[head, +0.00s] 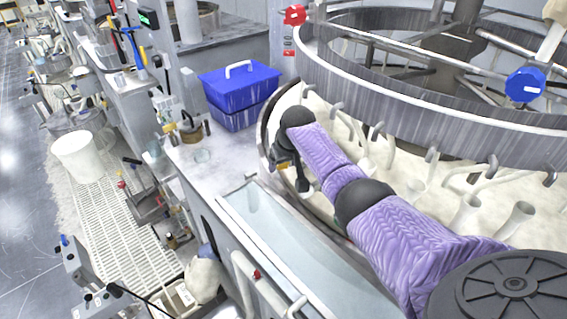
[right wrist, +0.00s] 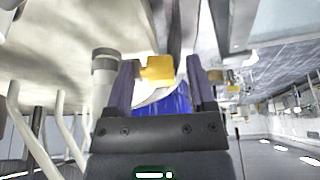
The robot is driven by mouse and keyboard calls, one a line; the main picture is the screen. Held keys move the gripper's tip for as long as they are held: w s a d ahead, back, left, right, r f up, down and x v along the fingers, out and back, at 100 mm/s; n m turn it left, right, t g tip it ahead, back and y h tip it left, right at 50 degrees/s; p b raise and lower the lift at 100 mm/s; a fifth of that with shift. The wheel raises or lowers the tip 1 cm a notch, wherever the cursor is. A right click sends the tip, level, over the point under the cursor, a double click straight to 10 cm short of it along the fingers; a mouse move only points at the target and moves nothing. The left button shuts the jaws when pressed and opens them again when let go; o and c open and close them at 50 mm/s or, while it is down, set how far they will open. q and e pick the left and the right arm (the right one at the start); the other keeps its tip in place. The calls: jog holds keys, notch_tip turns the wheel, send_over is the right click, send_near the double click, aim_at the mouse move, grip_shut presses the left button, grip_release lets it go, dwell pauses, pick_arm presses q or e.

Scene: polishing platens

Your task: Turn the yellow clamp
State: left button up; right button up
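The yellow clamp (right wrist: 157,68) shows in the right wrist view as a small yellow block beyond and between the tips of my right gripper (right wrist: 161,82). The two purple-grey fingers stand apart, with the clamp nearer the left finger in that view. I cannot tell whether that finger touches it. In the head view my right gripper (head: 294,178) hangs at the end of the purple-sleeved arm, beside the rim of the round polishing basin. My left gripper is not in view.
A blue box (head: 240,88) with a white handle stands on the counter behind the gripper; it also shows between the fingers (right wrist: 175,101). A large ring platen (head: 430,105) hangs over the basin at the right. White pipes (head: 465,215) rise from the basin.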

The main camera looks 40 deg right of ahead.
grip_shut()
jog(key=t+p, duration=0.1)
jog(key=p, duration=0.1)
jog(key=t+p, duration=0.1)
jog(key=p, duration=0.1)
jog(key=shift+s+t, duration=0.25)
jog(key=shift+t, duration=0.05)
jog(key=shift+f+t+h, duration=0.25)
jog(key=shift+t+h, duration=0.15)
jog(key=shift+t, duration=0.4)
jog(key=shift+o, duration=0.3)
grip_release()
